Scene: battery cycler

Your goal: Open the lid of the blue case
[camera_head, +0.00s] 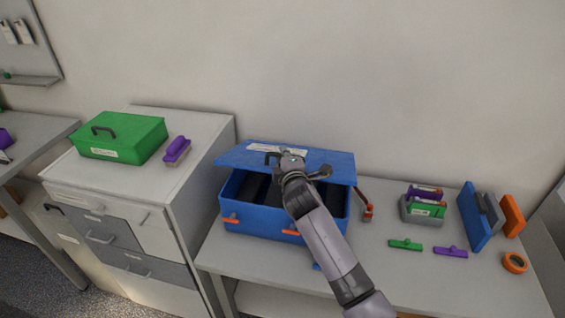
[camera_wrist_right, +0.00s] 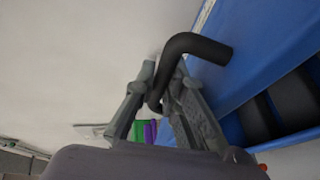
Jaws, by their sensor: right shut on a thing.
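The blue case (camera_head: 262,221) stands on the right-hand bench with two orange latches on its front. Its lid (camera_head: 335,164) is partly raised, and dark contents (camera_head: 254,187) show in the gap below it. The lid (camera_wrist_right: 262,42) also fills the upper right of the right wrist view. My right gripper (camera_head: 291,160) is over the lid, shut on its black handle (camera_wrist_right: 196,44). In the right wrist view the handle's bent bar passes between the fingers (camera_wrist_right: 165,75). My right arm hides part of the case front. My left gripper is out of view.
A closed green case (camera_head: 117,136) and a purple-topped brush (camera_head: 177,149) sit on the drawer cabinet at left. Right of the blue case are a grey holder (camera_head: 420,214), green (camera_head: 406,244) and purple (camera_head: 450,251) pieces, an orange tape roll (camera_head: 514,262) and upright panels (camera_head: 474,216).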

